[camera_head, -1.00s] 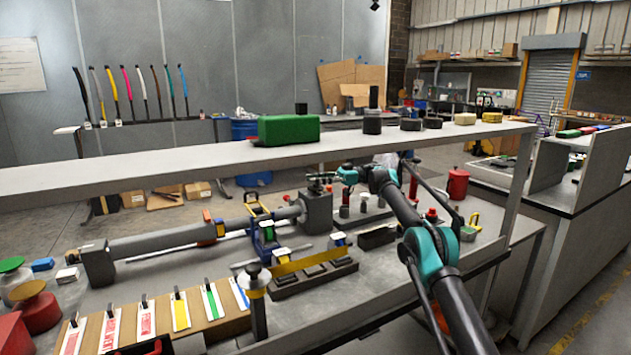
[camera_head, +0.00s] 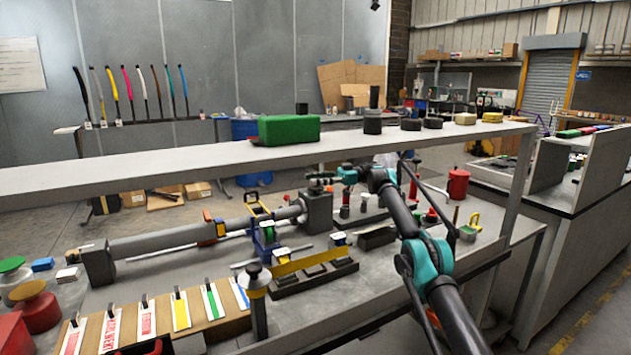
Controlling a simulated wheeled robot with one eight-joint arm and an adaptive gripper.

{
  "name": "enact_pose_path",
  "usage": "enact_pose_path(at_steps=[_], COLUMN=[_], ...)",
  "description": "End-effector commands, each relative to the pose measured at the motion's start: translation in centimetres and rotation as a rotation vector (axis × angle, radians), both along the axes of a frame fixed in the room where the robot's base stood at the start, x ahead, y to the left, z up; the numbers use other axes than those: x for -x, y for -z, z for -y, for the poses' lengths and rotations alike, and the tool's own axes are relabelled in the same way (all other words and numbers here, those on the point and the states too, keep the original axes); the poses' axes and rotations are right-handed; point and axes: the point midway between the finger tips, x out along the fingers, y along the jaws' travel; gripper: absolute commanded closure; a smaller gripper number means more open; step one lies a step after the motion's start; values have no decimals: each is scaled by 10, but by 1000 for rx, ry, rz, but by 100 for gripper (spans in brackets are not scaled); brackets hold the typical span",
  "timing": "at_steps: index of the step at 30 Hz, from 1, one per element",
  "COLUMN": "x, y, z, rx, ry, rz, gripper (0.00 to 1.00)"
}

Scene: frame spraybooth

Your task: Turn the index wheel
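A long grey tube fixture (camera_head: 165,240) lies across the bench, with a grey end block (camera_head: 318,208) at its right end. A small dark wheel-like part (camera_head: 316,187) sits at the top of that block; I take it for the index wheel, but it is small and partly covered. My gripper (camera_head: 328,184) is at this part from the right, with my teal-jointed arm reaching in under the shelf. Whether the fingers touch or grip the wheel is too small to tell.
A long grey shelf (camera_head: 220,164) runs above the bench and my arm. A green block (camera_head: 289,129) stands on it. Coloured tags on a board (camera_head: 200,328) fill the front left.

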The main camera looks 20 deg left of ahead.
Motion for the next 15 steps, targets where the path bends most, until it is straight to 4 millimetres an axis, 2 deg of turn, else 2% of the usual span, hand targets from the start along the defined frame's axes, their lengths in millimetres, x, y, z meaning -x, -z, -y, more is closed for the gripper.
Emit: enact_pose_path(at_steps=[15], x=[-1], y=[-1], z=[1], rx=[0], ry=[8], rz=[0], gripper=[49])
